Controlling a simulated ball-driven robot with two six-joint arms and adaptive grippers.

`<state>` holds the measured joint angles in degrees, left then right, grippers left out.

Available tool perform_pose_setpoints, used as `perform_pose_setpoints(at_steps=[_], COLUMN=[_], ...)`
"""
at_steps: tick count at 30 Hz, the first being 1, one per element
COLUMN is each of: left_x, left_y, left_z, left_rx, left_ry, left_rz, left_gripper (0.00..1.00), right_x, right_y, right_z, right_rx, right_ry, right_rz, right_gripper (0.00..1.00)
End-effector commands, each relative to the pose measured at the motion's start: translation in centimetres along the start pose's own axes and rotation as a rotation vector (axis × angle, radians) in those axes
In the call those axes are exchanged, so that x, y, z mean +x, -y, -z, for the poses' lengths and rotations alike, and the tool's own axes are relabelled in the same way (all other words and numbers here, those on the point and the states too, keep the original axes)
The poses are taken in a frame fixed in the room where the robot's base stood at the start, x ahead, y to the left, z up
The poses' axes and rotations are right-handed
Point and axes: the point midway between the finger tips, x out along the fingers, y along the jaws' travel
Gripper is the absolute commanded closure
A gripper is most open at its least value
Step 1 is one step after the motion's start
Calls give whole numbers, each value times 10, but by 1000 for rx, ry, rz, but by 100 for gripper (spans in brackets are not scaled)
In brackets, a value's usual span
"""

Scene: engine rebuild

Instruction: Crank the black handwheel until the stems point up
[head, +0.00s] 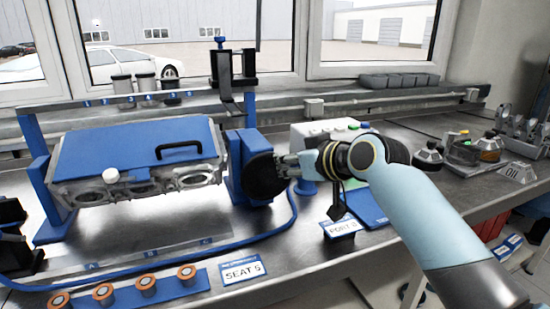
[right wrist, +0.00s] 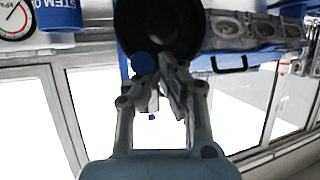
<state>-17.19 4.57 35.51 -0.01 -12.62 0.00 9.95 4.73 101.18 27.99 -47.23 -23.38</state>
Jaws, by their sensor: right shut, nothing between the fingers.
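The black handwheel (head: 264,176) is on the right side of the blue stand, beside the cylinder head. In the right wrist view the handwheel (right wrist: 165,28) fills the top middle, with a round blue knob (right wrist: 142,64) near its rim. My right gripper (head: 284,166) is shut and empty, its fingertips close to the wheel. In the right wrist view its fingertips (right wrist: 167,62) are together beside the knob; I cannot tell whether they touch. The cylinder head (head: 140,185) hangs in the stand, blue cover (head: 135,148) tilted up and round ports toward me. No stems are distinguishable. My left gripper is not identifiable.
A blue hose (head: 200,245) crosses the bench below the stand. Several copper-coloured rings (head: 145,285) sit in a blue strip at the front, by a SEATS card (head: 243,269). A PORTS card (head: 342,228) stands below my right arm.

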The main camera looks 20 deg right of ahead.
Motion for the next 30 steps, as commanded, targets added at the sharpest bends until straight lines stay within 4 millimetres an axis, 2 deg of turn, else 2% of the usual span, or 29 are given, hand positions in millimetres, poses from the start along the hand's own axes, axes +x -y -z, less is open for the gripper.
perform_pose_setpoints(at_steps=[30], left_x=[3], left_y=[0], left_z=[0], left_rx=[0], left_ry=[0], left_rz=[0], left_gripper=[60], right_x=[-1], right_y=[-16], right_z=[-11], right_rx=[-1], right_ry=[1], right_rz=[-1], right_gripper=[100])
